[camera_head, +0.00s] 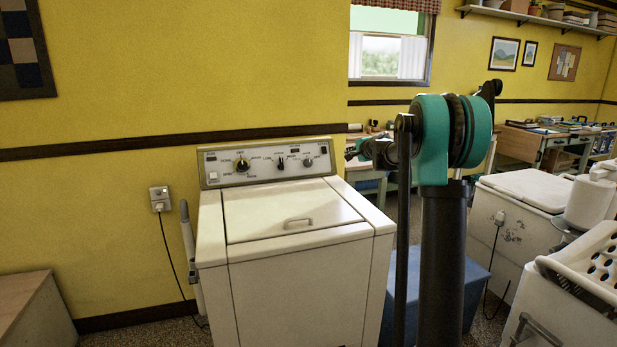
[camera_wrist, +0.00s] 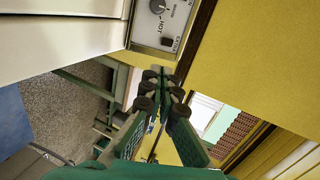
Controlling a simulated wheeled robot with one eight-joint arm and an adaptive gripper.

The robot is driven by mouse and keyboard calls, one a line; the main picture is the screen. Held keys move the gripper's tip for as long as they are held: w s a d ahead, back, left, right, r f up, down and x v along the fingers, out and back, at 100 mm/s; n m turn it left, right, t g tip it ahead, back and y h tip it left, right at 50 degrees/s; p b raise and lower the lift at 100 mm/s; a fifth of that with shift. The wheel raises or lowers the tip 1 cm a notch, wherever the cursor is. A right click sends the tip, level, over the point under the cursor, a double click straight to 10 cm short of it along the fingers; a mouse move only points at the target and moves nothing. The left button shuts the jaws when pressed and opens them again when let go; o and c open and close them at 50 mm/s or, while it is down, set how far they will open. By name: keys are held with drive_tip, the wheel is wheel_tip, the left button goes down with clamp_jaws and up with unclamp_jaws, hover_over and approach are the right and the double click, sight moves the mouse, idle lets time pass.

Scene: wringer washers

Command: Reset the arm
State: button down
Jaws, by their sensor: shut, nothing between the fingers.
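My arm, with teal and black joints, stands right of the washer in the head view. My gripper (camera_head: 352,152) extends left from it, its tip appearing just past the right end of the washer's control panel (camera_head: 266,161). In the wrist view my gripper's teal fingers (camera_wrist: 161,88) come together at their dark tips, shut with nothing between them. A corner of the control panel with a knob (camera_wrist: 158,6) shows above the fingertips there. I cannot tell the exact gap between the tips and the panel.
A white top-loading washer (camera_head: 290,215) with its lid shut stands at centre. A blue box (camera_head: 476,285) is behind my arm. White machines (camera_head: 525,205) and a white basket (camera_head: 590,262) are at right. A wooden box (camera_head: 35,310) sits at lower left.

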drive_tip(key=s+a+f+n+g, duration=0.1)
drive_tip(key=s+f, duration=0.3)
drive_tip(key=s, duration=0.5)
drive_tip(key=s+a+f+n+g, duration=0.1)
drive_tip(key=s+f+n, duration=0.3)
drive_tip(key=s, duration=0.4)
drive_tip(key=s+a+f+n+g, duration=0.1)
drive_tip(key=s+f, duration=0.3)
drive_tip(key=s, duration=0.5)
drive_tip(key=shift+s+f+n+g+h, duration=0.3)
drive_tip(key=shift+s+f+n+g, duration=0.05)
drive_tip(key=shift+n+g, duration=0.45)
drive_tip(key=s+d+f+n+g+h, duration=0.1)
drive_tip(key=s+f, duration=0.4)
drive_tip(key=s, duration=0.5)
drive_tip(key=s+d+f+n+g+h, duration=0.1)
drive_tip(key=s+d+f+n+g, duration=0.1)
drive_tip(key=s+f, duration=0.4)
drive_tip(key=s+d+f+n+g+h, duration=0.1)
drive_tip(key=s+f, duration=0.4)
drive_tip(key=s, duration=1)
drive_tip(key=shift+d+f+n+g+h, duration=0.3)
drive_tip(key=shift+d+f+n+h, duration=0.15)
drive_tip(key=shift+d+n, duration=0.4)
drive_tip(key=shift+a+r, duration=0.1)
